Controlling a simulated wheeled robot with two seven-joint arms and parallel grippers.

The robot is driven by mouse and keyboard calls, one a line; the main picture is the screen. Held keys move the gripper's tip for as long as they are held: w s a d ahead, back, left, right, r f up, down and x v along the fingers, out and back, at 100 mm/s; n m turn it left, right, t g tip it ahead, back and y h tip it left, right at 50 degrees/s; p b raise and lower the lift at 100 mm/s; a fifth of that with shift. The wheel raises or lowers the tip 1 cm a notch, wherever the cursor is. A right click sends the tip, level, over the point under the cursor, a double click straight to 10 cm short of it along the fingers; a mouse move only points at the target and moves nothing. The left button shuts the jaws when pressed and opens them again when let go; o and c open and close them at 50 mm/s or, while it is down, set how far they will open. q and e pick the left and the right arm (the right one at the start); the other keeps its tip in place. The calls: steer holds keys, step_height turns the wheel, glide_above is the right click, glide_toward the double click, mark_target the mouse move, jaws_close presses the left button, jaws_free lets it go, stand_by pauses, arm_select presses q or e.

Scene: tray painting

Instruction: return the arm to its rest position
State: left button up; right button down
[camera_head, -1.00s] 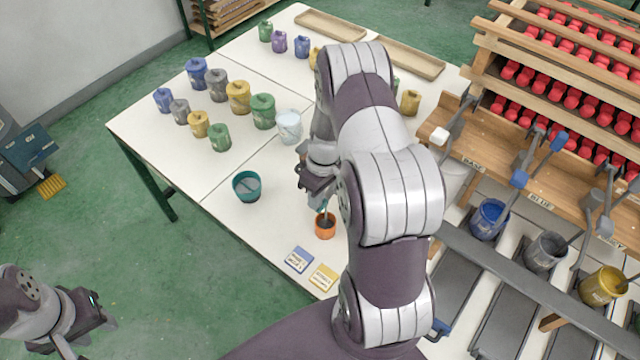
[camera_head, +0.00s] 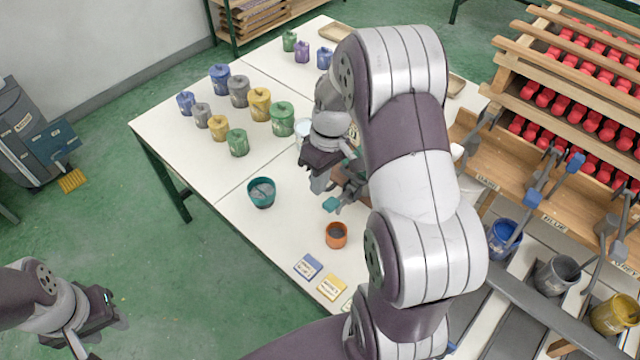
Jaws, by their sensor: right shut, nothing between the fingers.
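My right arm reaches across the front of the white table (camera_head: 228,212) and hides part of it. My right gripper (camera_head: 322,186) points down above the table, shut and empty, between the teal bucket (camera_head: 261,193) and my arm. A small teal piece (camera_head: 331,204) on a grey part shows just beside the fingers; I cannot tell what it belongs to. The orange cup (camera_head: 336,235) stands upright below the gripper, apart from it. My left gripper (camera_head: 112,318) hangs at the bottom left over the green floor, away from the table; its finger opening is unclear.
Blue, grey, yellow and green pots (camera_head: 259,104) stand at the table's back left. A pale bucket (camera_head: 303,133) is partly behind my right gripper. Blue and yellow cards (camera_head: 331,287) lie at the front edge. The wooden rack (camera_head: 560,100) and paint buckets (camera_head: 557,275) are on the right.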

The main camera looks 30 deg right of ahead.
steer(key=shift+w+f, duration=0.1)
steer(key=shift+w, duration=0.1)
steer(key=s+a+f+m+t+h+b, duration=0.2)
steer(key=s+a+b, duration=0.3)
steer(key=s+a, duration=0.3)
steer(key=shift+s+a+m, duration=0.4)
steer(key=shift+s+m, duration=0.1)
steer(key=shift+s, duration=0.05)
steer(key=shift+s+a+r, duration=0.1)
stand_by(1.2)
